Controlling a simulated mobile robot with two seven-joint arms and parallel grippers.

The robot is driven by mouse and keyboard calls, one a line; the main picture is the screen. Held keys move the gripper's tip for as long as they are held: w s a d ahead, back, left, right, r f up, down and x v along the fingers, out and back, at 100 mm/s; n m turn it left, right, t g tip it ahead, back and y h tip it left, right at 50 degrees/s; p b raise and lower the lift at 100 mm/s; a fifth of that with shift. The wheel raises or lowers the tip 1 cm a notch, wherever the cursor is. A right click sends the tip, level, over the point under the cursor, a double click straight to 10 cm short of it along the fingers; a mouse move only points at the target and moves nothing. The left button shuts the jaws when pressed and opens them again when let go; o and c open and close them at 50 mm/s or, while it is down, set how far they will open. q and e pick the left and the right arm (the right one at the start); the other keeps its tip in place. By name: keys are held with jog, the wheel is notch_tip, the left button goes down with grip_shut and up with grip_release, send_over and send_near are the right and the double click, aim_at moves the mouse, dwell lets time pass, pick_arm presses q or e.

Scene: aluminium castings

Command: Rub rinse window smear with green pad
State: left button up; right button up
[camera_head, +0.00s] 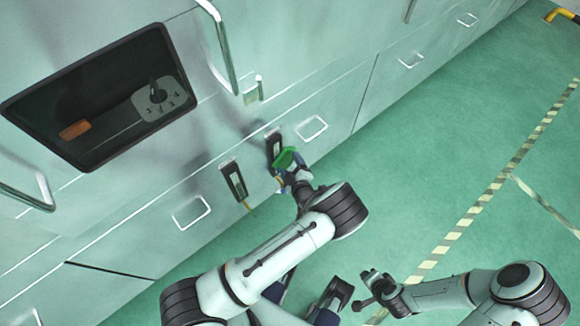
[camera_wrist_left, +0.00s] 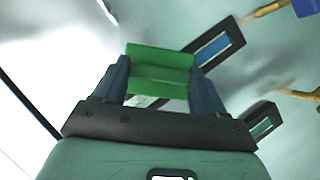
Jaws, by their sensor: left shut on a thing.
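My left gripper (camera_head: 290,174) is shut on the green pad (camera_head: 287,159) and holds it by the wall of the cabinet. In the left wrist view the green pad (camera_wrist_left: 160,70) sits between the two blue-grey fingers. Two narrow dark-framed windows are on the cabinet front: one (camera_head: 271,138) partly behind the pad, the other (camera_head: 233,182) to its left. The left wrist view shows a blue-filled window (camera_wrist_left: 214,47) close beside the pad and a green-filled one (camera_wrist_left: 263,126) at lower right. I cannot make out a smear or tell contact. My right gripper (camera_head: 366,289) looks open and empty.
A large dark recessed panel (camera_head: 100,100) with a dial and an orange part is at upper left. Bar handles (camera_head: 222,45) and square pulls (camera_head: 191,211) stick out from the cabinet. Yellow spouts (camera_wrist_left: 270,8) are near the windows.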

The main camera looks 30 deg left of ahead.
aim_at(278, 163)
pick_arm(q)
jog(key=shift+a+r+p, duration=0.1)
jog(key=shift+r+p, duration=0.35)
jog(key=shift+r, duration=0.3)
jog(key=shift+s+a+p, duration=0.3)
jog(key=shift+s+p, duration=0.05)
jog(key=shift+s, duration=0.3)
jog(key=shift+s+a+p, duration=0.25)
jog(key=shift+s+p, duration=0.1)
jog(key=shift+s, duration=0.25)
jog(key=shift+s+a+p, duration=0.3)
jog(key=shift+s+p, duration=0.05)
jog(key=shift+s, duration=0.3)
jog(key=shift+w+d+r+p, duration=0.3)
jog(key=shift+w+r, duration=0.1)
jog(key=shift+w, duration=0.25)
jog(key=shift+w+d+r+p, duration=0.2)
jog(key=shift+w+d+r, duration=0.15)
jog(key=shift+w, duration=0.25)
jog(key=shift+w+d+r+p, duration=0.3)
jog(key=shift+w+r, duration=0.1)
jog(key=shift+w, duration=0.25)
jog(key=s+d, duration=0.2)
jog(key=d, duration=0.3)
jog(key=shift+s+d+p, duration=0.2)
jog(key=shift+d+p, duration=0.1)
jog(key=shift+s+d, duration=0.3)
jog(key=shift+d, duration=0.4)
jog(key=shift+s+d, duration=0.25)
jog(key=shift+d, duration=0.4)
